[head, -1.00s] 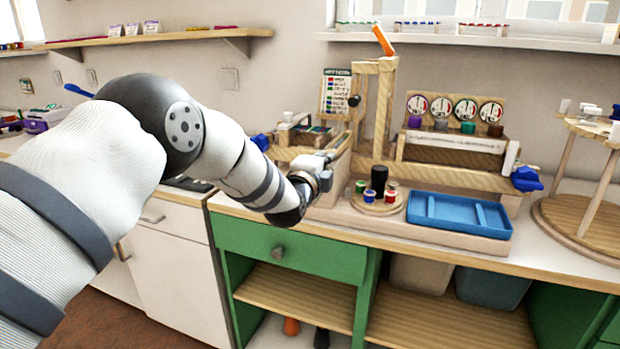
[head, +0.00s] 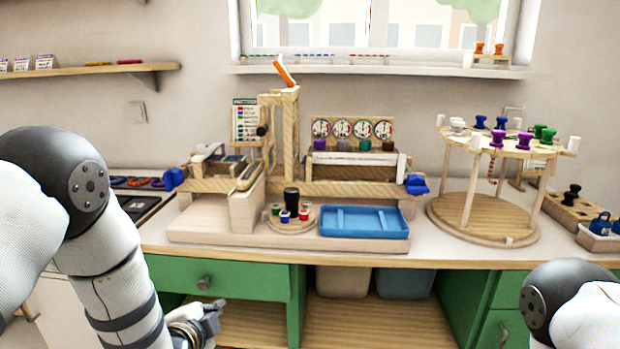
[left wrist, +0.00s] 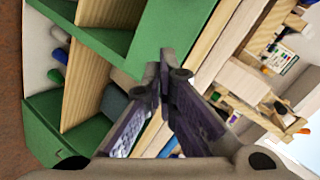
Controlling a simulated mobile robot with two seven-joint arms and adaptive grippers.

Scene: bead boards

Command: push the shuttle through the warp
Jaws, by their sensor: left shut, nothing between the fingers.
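The wooden loom (head: 350,187) stands on the counter, with coloured warp threads (head: 226,158) at its left part. A small boat-shaped wooden piece, which looks like the shuttle (head: 248,176), rests at the top of a pale wooden block (head: 243,211) beside the warp. I cannot tell whether it enters the threads. My left gripper (head: 214,313) is shut and empty, low in front of the green drawer and well below the loom. Its closed fingers also show in the left wrist view (left wrist: 165,64). My right gripper is out of the frame; only part of that arm shows.
A blue tray (head: 362,233) and a round spool stand (head: 291,228) sit before the loom. A round wooden braiding stand (head: 485,222) is to the right. The counter edge (head: 350,258) and green drawer (head: 222,278) lie close to my left arm.

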